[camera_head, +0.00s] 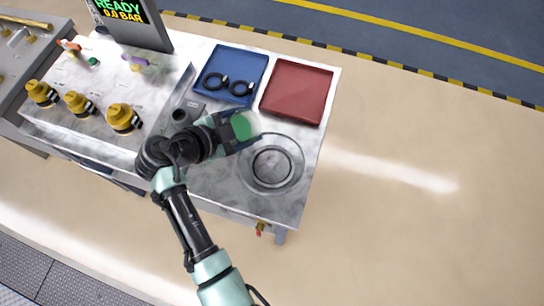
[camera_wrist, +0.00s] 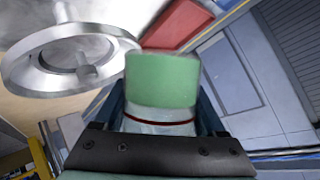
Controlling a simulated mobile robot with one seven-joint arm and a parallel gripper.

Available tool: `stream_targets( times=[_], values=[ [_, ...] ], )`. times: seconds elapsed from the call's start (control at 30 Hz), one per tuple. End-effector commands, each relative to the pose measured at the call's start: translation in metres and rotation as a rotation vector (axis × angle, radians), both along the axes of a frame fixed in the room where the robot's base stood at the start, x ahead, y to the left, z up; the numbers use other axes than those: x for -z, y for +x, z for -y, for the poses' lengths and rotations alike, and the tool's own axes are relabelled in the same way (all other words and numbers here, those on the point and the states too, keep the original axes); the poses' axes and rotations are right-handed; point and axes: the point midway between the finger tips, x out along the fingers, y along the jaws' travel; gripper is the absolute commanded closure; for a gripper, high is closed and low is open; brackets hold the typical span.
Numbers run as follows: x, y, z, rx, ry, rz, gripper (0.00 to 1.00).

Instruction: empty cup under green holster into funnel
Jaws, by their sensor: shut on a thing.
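My gripper (camera_head: 246,138) is shut on a clear cup (camera_head: 240,126) with green contents, held above the steel bench. In the wrist view the cup (camera_wrist: 163,82) stands between my fingers (camera_wrist: 163,115), with a green band and a thin dark red ring below it. The round steel funnel (camera_head: 272,166) is set in the bench just right of and below the cup in the head view. It also shows at the upper left of the wrist view (camera_wrist: 75,62), apart from the cup. A small green ring (camera_head: 93,62), perhaps the green holster, is on the left panel.
A blue tray (camera_head: 262,62) with black rings (camera_head: 241,89) and a red tray (camera_head: 297,92) lie behind the cup. Several yellow-capped fittings (camera_head: 120,117) and a display (camera_head: 122,12) stand at left. Open floor (camera_head: 420,180) lies right of the bench.

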Motion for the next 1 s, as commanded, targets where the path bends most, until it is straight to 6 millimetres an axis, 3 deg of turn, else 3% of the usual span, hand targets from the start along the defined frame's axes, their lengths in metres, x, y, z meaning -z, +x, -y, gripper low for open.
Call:
stream_targets(
  times=[1.0],
  values=[
    [0.0011, -0.0024, 0.0041, 0.002, 0.115, 0.075, 0.91]
  ],
)
